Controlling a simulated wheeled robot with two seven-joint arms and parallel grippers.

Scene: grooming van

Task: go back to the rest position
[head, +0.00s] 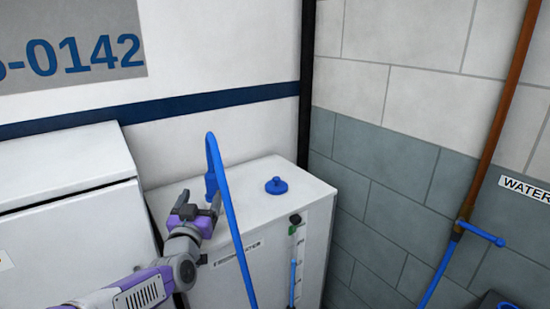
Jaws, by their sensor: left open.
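My left gripper (197,207) shows in the head view at the end of the purple and grey arm that comes in from the lower left. It is over the left part of the white tank's top, beside a blue hose nozzle (211,181). The jaws are open; whether they touch the nozzle I cannot tell. The blue hose (228,210) arches up from there and runs down past the tank's front. My right gripper is not in view.
The white tank (315,190) has a blue cap (276,185) on top and a level gauge (296,258) in front. A white cabinet (60,200) stands left. A copper pipe (500,120) with a blue-handled tap (480,233) runs along the block wall at right.

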